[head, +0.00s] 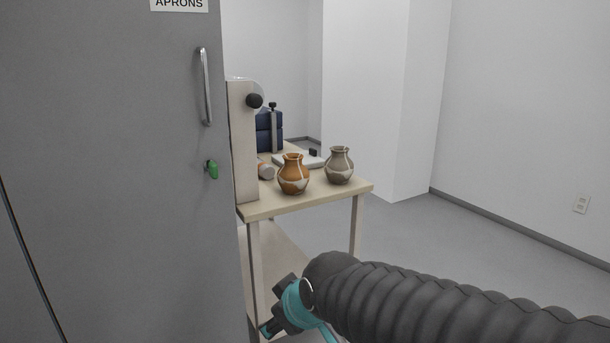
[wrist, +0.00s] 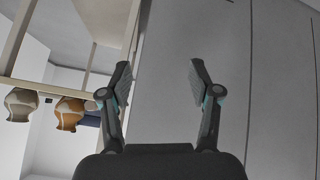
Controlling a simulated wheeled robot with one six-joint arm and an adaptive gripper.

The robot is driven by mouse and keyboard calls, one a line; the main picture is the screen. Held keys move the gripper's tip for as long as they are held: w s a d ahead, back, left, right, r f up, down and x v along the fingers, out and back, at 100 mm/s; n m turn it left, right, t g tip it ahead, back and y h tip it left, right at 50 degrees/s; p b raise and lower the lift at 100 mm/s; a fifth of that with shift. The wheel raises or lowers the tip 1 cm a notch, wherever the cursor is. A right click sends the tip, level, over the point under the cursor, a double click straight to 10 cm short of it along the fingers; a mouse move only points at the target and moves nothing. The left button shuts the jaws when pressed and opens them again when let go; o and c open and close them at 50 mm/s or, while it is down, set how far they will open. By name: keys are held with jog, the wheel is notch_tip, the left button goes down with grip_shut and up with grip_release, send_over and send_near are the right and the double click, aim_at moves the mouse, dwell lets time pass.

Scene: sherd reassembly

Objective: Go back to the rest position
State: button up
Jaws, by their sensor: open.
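My gripper (wrist: 158,85) is open and empty in the wrist view, its two fingers apart in front of the grey cabinet face. In the head view my arm reaches in from the lower right, and the wrist end is low, in front of the table and beside the cabinet; the fingertips are not clear there. The orange-brown jar (head: 293,176) with pale patches and the grey-beige jar (head: 339,166) stand upright on the wooden table (head: 310,201). Both also show at the left of the wrist view, orange-brown (wrist: 70,112) and grey-beige (wrist: 21,104). My gripper touches neither.
A grey cabinet (head: 110,180) labelled APRONS, with a handle (head: 206,87) and green-tagged lock (head: 212,169), fills the left. An upright board (head: 242,140), dark blue blocks (head: 268,132) and a pale tray (head: 295,160) are on the table. The floor (head: 440,240) at right is clear.

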jog(key=s+d+m+h, duration=0.2)
jog(key=s+d+m, duration=0.2)
jog(key=d, duration=0.5)
jog(key=s+d+f+m+g+h, duration=0.1)
jog(key=s+d+m+h, duration=0.1)
jog(key=s+d+m, duration=0.3)
jog(key=shift+s+d+f, duration=0.15)
jog(key=shift+s+d, duration=1.7)
jog(key=shift+d, duration=0.95)
